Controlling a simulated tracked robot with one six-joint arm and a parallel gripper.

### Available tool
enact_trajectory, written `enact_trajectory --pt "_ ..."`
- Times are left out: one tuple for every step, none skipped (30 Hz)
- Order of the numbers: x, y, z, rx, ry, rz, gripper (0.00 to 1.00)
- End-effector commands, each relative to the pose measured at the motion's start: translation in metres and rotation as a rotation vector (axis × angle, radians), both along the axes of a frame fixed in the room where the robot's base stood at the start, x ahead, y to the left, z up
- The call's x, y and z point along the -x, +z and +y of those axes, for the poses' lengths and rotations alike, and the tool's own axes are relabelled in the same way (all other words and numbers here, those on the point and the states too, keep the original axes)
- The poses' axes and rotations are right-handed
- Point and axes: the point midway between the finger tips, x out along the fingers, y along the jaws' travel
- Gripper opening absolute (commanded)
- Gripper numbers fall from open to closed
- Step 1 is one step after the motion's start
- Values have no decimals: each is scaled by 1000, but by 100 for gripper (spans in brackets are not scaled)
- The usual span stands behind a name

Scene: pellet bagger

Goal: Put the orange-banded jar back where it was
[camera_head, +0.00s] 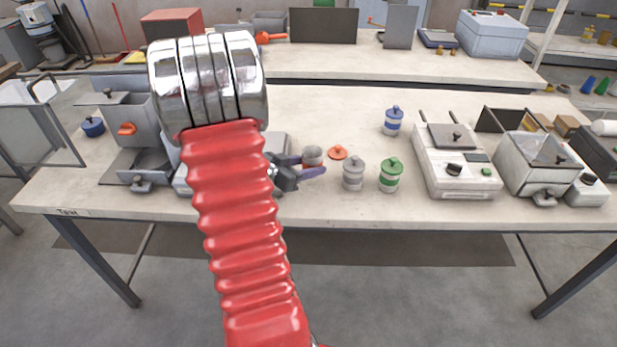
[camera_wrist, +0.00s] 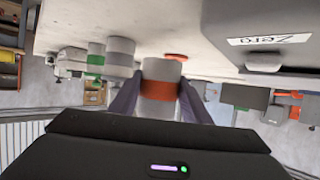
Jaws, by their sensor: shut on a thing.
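The orange-banded jar (camera_wrist: 160,92) is pale grey with an orange band round its middle. My gripper (camera_wrist: 159,98) is shut on it, one purple-grey finger on each side. In the head view the jar (camera_head: 312,153) shows above my gripper (camera_head: 308,166), whose finger hides the band. Its top has no lid on. An orange lid (camera_head: 338,152) lies on the table just right of it, and also shows in the wrist view (camera_wrist: 176,57). I cannot tell whether the jar touches the table. The wrist view is upside down.
A grey-banded jar (camera_head: 353,174) and a green-banded jar (camera_head: 390,175) stand close to the right. A blue-banded jar (camera_head: 393,120) stands farther back. A white machine (camera_head: 455,170) is beyond them. A device labelled Zero (camera_wrist: 270,47) is near the gripper. Clear tabletop lies behind.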

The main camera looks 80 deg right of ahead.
Motion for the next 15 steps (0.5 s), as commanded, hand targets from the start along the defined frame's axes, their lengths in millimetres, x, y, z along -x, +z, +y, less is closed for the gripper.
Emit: enact_trajectory --pt "0 -1 0 1 0 1 8" --pt "0 -2 0 0 0 1 8" --pt "0 -5 0 -1 1 2 8" --pt "0 -7 0 -1 0 2 8" --pt "0 -10 0 -2 0 1 8" --pt "0 -15 0 -3 0 2 8" --pt "0 -18 0 -3 0 2 8" --pt "0 -22 0 -3 1 3 8" --pt "0 -27 0 -2 1 3 8" --pt "0 -30 0 -2 1 3 8" --pt "0 -33 0 -2 0 3 8" --pt "0 -37 0 -1 0 2 8" --pt "0 -38 0 0 0 2 8" --pt "0 -40 0 0 1 2 8" --pt "0 -41 0 0 0 1 8"
